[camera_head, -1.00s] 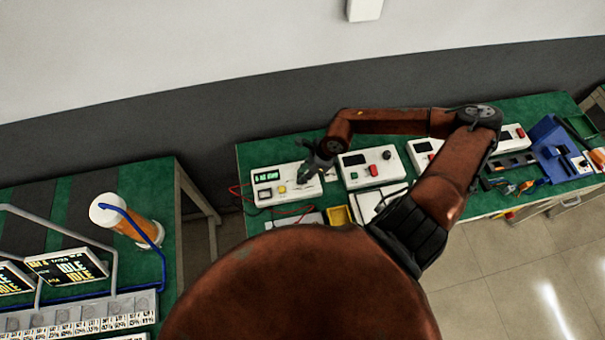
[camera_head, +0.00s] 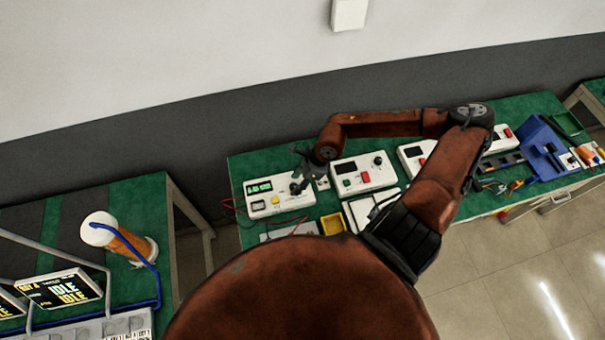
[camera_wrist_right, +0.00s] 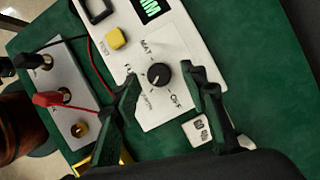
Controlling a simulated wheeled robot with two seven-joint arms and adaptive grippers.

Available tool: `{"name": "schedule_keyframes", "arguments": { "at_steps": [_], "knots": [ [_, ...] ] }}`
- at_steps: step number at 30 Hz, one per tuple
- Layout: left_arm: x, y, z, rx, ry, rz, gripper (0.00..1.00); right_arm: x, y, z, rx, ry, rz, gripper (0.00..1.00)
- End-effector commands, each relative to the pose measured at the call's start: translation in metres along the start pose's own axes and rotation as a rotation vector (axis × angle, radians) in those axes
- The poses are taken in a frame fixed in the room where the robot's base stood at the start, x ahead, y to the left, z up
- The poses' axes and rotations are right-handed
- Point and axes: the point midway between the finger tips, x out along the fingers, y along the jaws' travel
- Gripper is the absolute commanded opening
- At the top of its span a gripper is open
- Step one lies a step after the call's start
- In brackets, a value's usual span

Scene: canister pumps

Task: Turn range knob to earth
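The white tester box (camera_head: 262,205) has a green display, a yellow button (camera_head: 275,200) and a black range knob at its right end. In the right wrist view the knob (camera_wrist_right: 158,74) sits on a white panel with printed labels around it, among them MAT, EARTH and OFF. I cannot tell surely which label its pointer faces. My right gripper (camera_head: 299,177) is over the knob end of the box. In the wrist view its two dark fingers (camera_wrist_right: 163,80) are apart, one on each side of the knob, with visible gaps. My left gripper is not in view.
A terminal box (camera_wrist_right: 60,95) with red and black leads stands beside the tester. A yellow tray (camera_head: 332,223) and more white instrument boxes (camera_head: 362,178) stand close by on the green bench (camera_head: 240,168). A second bench with a cylinder (camera_head: 118,238) is at left.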

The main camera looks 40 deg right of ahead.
Motion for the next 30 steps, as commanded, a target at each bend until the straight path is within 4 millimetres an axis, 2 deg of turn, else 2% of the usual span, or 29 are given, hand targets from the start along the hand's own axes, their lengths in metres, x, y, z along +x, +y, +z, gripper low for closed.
{"name": "schedule_keyframes", "arguments": {
  "at_steps": [9,15,22,30],
  "knots": [
    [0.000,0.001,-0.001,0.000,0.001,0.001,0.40,-0.060,-0.001,-0.002,-0.003,0.007,-0.003,0.40],
    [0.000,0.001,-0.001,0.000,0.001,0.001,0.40,-0.086,-0.001,-0.002,-0.002,0.007,-0.002,0.40],
    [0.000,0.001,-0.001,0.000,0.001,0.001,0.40,-0.101,-0.001,-0.001,-0.001,0.004,-0.001,0.40],
    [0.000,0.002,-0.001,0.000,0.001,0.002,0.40,-0.105,-0.001,0.001,0.000,0.001,-0.002,0.40]
  ]
}}
